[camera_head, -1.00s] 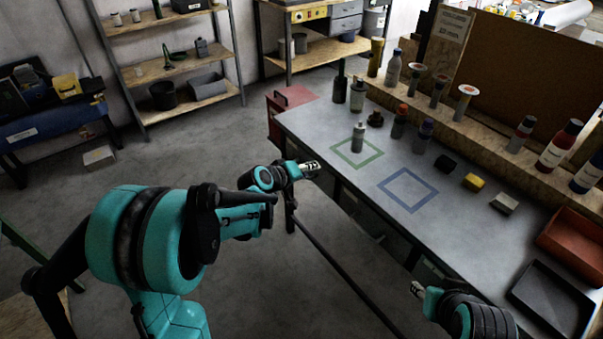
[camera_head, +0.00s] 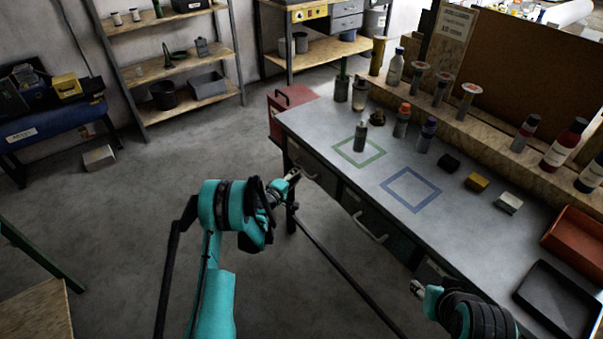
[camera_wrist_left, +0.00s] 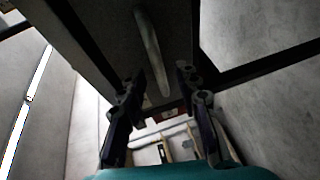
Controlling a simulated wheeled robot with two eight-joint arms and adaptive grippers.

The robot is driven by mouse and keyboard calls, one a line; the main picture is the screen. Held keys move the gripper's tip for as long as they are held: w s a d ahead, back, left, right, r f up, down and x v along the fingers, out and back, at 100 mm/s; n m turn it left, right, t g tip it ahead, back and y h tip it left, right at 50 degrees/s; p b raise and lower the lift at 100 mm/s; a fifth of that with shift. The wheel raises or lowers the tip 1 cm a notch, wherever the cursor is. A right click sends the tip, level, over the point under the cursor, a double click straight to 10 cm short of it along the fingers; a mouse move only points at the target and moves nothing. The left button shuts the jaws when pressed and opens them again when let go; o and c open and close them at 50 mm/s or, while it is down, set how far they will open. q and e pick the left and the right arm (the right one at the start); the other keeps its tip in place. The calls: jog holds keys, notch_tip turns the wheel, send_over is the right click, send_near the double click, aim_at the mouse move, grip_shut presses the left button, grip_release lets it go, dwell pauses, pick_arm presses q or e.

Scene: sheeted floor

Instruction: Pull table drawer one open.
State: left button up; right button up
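The table (camera_head: 395,160) has dark drawer fronts along its near side. One drawer front (camera_head: 320,168) with a pale handle (camera_head: 306,172) is at the far left end. Another handle (camera_head: 371,233) shows on a front further right. The drawers look closed; no label tells which is drawer one. My left gripper (camera_head: 293,177) is beside the far-left drawer front, close to its handle. In the left wrist view its fingers (camera_wrist_left: 157,95) are apart, with a metal handle (camera_wrist_left: 151,52) ahead between them; contact cannot be told. My right gripper (camera_head: 418,288) is low near the table's front edge, its fingers unclear.
Bottles and small blocks stand on the tabletop, with a red bin (camera_head: 577,240) and a black tray (camera_head: 556,297) at the right. A red cabinet (camera_head: 285,108) stands by the table's far end. The floor (camera_head: 150,210) to the left is open.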

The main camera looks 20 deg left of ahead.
pick_arm(q)
jog(key=shift+b+x, duration=0.4)
jog(key=shift+x, duration=1.45)
jog(key=shift+c, duration=0.2)
grip_shut()
